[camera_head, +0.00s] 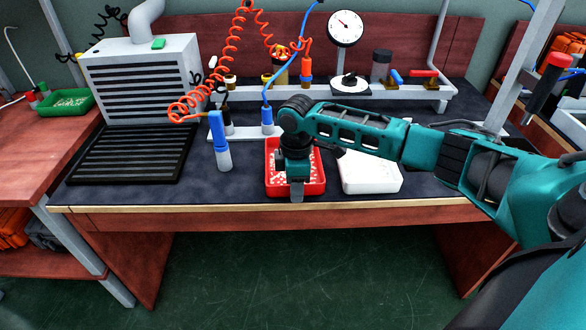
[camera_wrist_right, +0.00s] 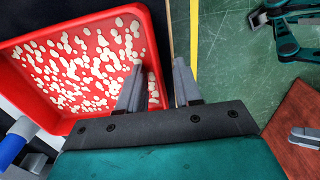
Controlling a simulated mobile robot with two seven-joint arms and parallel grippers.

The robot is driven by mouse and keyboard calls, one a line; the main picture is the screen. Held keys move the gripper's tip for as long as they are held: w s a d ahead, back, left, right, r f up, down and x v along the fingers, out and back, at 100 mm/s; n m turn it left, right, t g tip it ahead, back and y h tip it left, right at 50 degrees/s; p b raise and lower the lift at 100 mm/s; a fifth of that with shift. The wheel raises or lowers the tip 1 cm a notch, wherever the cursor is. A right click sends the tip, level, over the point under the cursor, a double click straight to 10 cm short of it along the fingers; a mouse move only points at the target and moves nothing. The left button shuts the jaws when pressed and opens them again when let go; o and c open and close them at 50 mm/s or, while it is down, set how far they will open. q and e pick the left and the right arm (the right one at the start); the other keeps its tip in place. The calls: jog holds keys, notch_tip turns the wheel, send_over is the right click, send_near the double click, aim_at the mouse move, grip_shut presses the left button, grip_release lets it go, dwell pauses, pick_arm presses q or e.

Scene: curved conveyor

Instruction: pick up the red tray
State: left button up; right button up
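The red tray (camera_head: 321,181) lies on the dark bench top near its front edge and holds many small pale pieces. My right gripper (camera_head: 297,196) is over the tray's front side, pointing down, and hides part of it. In the right wrist view, the same tray (camera_wrist_right: 52,116) fills the left. There my right gripper (camera_wrist_right: 158,62) is open, with one finger over the tray's inside and the other outside its front rim. No grip on the rim shows. My left gripper is not in the head view; grey finger-like parts at the wrist view's right edge are unclear.
A white tray (camera_head: 370,181) stands close to the right of the red tray. A grey rail with fittings (camera_head: 340,92), a gauge (camera_head: 346,28) and coiled red hose are behind. The floor in front is clear.

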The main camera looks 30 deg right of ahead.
grip_shut()
dwell(0.3)
jog(key=shift+r, duration=0.1)
